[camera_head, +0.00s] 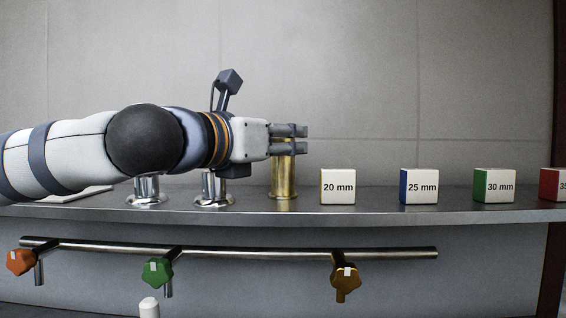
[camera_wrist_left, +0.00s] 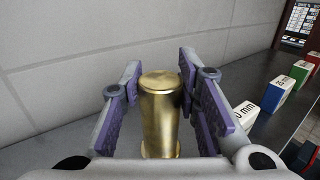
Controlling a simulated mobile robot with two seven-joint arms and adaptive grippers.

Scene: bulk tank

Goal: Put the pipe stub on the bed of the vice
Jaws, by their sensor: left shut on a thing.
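The pipe stub, seemingly the upright brass cylinder (camera_head: 284,180), stands on the grey shelf, left of the 20 mm block. My left gripper (camera_head: 289,138) reaches in from the left and is shut on its upper part. In the left wrist view the brass cylinder (camera_wrist_left: 160,118) is upright between the purple-padded fingers (camera_wrist_left: 172,95), its round top showing. Its foot appears to rest on the shelf. I can make out no vice in either view. My right gripper does not show.
The 20 mm block (camera_head: 338,187), blue 25 mm block (camera_head: 419,186), green 30 mm block (camera_head: 494,186) and a red block (camera_head: 553,184) line the shelf (camera_head: 390,207). Two chrome fittings (camera_head: 147,190) (camera_head: 213,190) stand under my arm. Below runs a pipe (camera_head: 220,251) with coloured knobs.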

